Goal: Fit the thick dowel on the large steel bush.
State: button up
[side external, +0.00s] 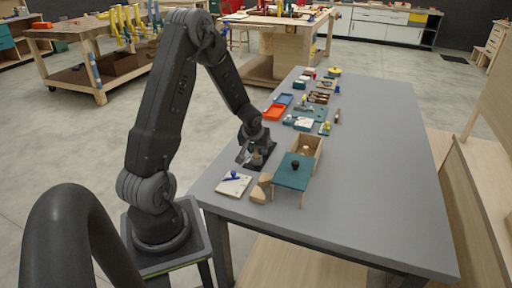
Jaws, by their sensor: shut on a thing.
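My gripper (255,153) points down, low over a dark base (269,162) on the grey table. It is shut on a small brown wooden piece (257,156), which looks like the thick dowel. The piece is tiny in this view and partly hidden by the fingers. I cannot make out the large steel bush for certain, nor whether the dowel touches it.
Just right stand a teal panel on wooden legs with a black knob (295,166) and an open wooden box (308,149). Wooden blocks (259,193) and a white pad with a blue item (233,184) lie in front. Orange (274,112) and blue trays lie behind. The table's right side is clear.

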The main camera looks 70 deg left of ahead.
jog(key=shift+f, duration=0.75)
jog(key=o, duration=1.5)
jog(key=shift+r, duration=0.15)
jog(key=shift+r, duration=3.4)
jog(key=d+r+m+t, duration=0.1)
jog(key=d+r+m, duration=0.2)
jog(key=d+r, duration=0.65)
jog(key=s+d+r+m+h, duration=0.1)
jog(key=s+d+r+m, duration=0.1)
jog(key=d, duration=0.5)
jog(key=s+d+r+m+t+h, duration=0.1)
jog(key=s+d+r+m, duration=0.2)
jog(key=s+d, duration=0.4)
jog(key=s+d+r+m+h, duration=0.1)
jog(key=s+d+r+m, duration=0.1)
jog(key=s+d+r, duration=0.2)
jog(key=shift+s+d+m+t+h, duration=0.15)
jog(key=shift+s+d+t, duration=0.1)
jog(key=shift+d, duration=0.55)
jog(key=shift+s+d+m+t+h, duration=0.15)
jog(key=shift+s+d, duration=0.05)
jog(key=shift+d, duration=0.6)
